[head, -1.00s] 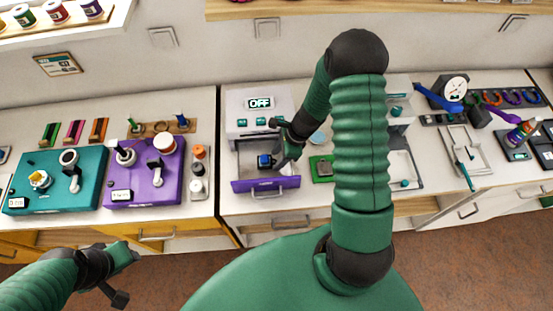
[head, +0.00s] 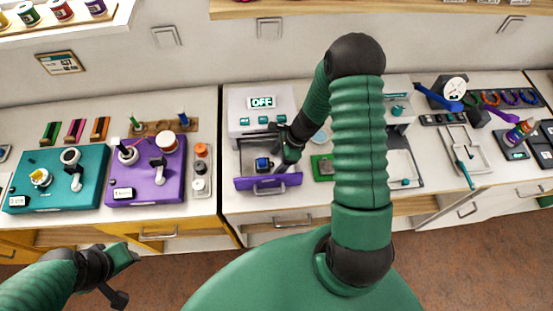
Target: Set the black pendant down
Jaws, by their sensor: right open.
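An appliance (head: 238,102) with an "OFF" display has a purple-fronted tray (head: 243,183) pulled out toward me. A small dark piece with a blue top (head: 263,163) sits in the tray; it may be the black pendant, but it is too small to be sure. My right gripper (head: 276,157) is open, low over the right part of the tray, just right of that piece. I cannot tell whether it touches it. My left gripper (head: 127,277) is open and empty, in front of the counter at lower left, far from the tray.
A purple board (head: 143,187) and a teal board (head: 88,193) with fittings lie on the counter at left. A green mat (head: 320,166) lies right of the tray, partly hidden by my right arm. A white tray (head: 481,143) with a teal tool is further right.

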